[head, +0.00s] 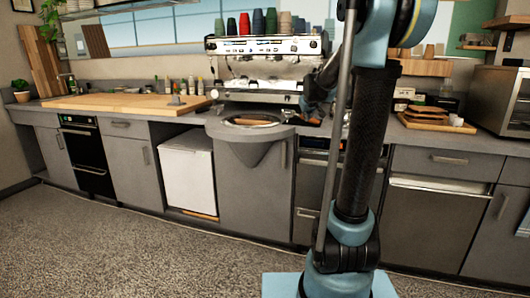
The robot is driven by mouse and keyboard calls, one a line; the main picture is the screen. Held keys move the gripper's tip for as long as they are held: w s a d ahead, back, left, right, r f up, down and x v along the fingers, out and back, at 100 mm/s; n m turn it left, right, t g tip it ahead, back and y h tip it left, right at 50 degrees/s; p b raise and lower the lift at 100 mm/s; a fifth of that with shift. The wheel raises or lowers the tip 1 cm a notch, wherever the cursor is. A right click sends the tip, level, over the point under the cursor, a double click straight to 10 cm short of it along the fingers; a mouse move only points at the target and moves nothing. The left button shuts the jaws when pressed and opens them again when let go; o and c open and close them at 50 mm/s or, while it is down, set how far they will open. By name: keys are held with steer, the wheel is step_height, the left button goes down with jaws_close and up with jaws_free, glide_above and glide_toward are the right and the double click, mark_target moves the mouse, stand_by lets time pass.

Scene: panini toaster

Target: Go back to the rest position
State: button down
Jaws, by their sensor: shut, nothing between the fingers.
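My arm stands upright in the right half of the head view, with its upper end cut off by the top edge. My gripper (309,107) shows small and dark left of the arm column, near the right end of the espresso machine (262,74) and above the counter. It looks shut and empty. Part of the arm behind the column is hidden, and the fingertips are hard to make out.
A grey counter (462,137) runs along the wall, with a wooden board (125,102) at left. A round basin (255,120) lies before the espresso machine. A steel appliance (503,97) and a small wooden tray (437,123) stand at right. The floor (130,245) is clear.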

steer(key=s+f+m+g, duration=0.1)
steer(key=s+f, duration=0.6)
steer(key=s, duration=0.8)
steer(key=s+f+m+g, duration=0.1)
steer(key=s+f+g, duration=0.3)
steer(key=s, duration=1.2)
steer(key=s+f+m+g, duration=0.1)
steer(key=s+f+g, duration=0.2)
steer(key=s+f, duration=0.8)
steer(key=s, duration=0.5)
steer(key=shift+s+f+y, duration=0.25)
steer(key=shift+f+y, duration=0.05)
steer(key=shift+w+f, duration=0.2)
steer(key=shift+w, duration=0.3)
